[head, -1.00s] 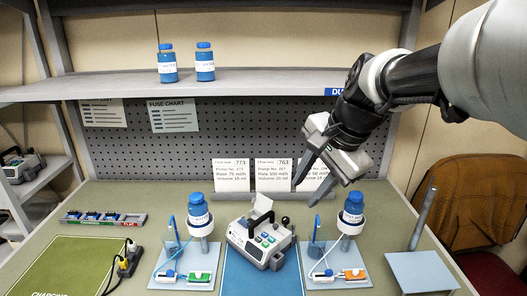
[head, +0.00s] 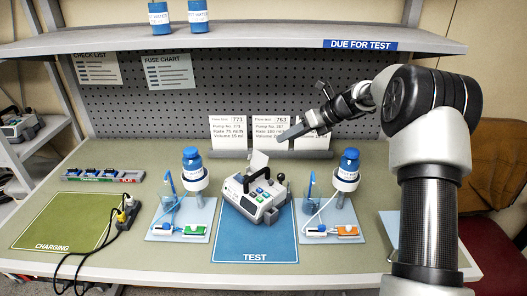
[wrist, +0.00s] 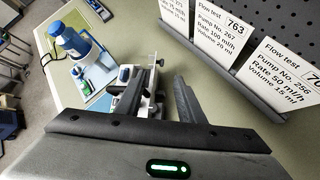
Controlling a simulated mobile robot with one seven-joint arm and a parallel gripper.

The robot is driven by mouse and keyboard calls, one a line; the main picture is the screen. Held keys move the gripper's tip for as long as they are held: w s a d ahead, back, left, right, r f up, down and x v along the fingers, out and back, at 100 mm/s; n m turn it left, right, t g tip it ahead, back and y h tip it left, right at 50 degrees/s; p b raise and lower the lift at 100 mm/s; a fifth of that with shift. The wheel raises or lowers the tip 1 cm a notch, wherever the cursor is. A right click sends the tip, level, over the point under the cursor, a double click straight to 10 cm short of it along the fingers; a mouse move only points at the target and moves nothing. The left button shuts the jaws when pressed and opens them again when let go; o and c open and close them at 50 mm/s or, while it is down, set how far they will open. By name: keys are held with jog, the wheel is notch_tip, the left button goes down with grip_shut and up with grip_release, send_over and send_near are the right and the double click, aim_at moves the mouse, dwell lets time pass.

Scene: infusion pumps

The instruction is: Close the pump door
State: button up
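The white-and-grey pump (head: 252,200) stands on the blue TEST mat (head: 255,245), with a dark carry handle and a dark knob on its right. A pale flap (head: 258,161), seemingly its door, stands raised at its back. My gripper (head: 288,133) is in front of the flow-test cards, above and to the right of the pump, and touches nothing that I can see. In the wrist view my gripper (wrist: 155,98) has its two fingers apart and empty. The pump (wrist: 153,84) shows partly beyond them, largely hidden by the left finger.
Blue bottles on stands (head: 194,164) (head: 347,168) flank the pump, with tubing and small trays below. Flow-test cards (head: 228,132) stand behind. A shelf (head: 250,42) runs above. The green CHARGING mat (head: 62,222) and a cabled power strip (head: 127,212) lie left.

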aim_at(261, 161)
jog(key=x, duration=1.3)
jog(key=shift+f, duration=0.25)
jog(key=shift+a, duration=0.1)
jog(key=shift+c, duration=0.4)
grip_shut()
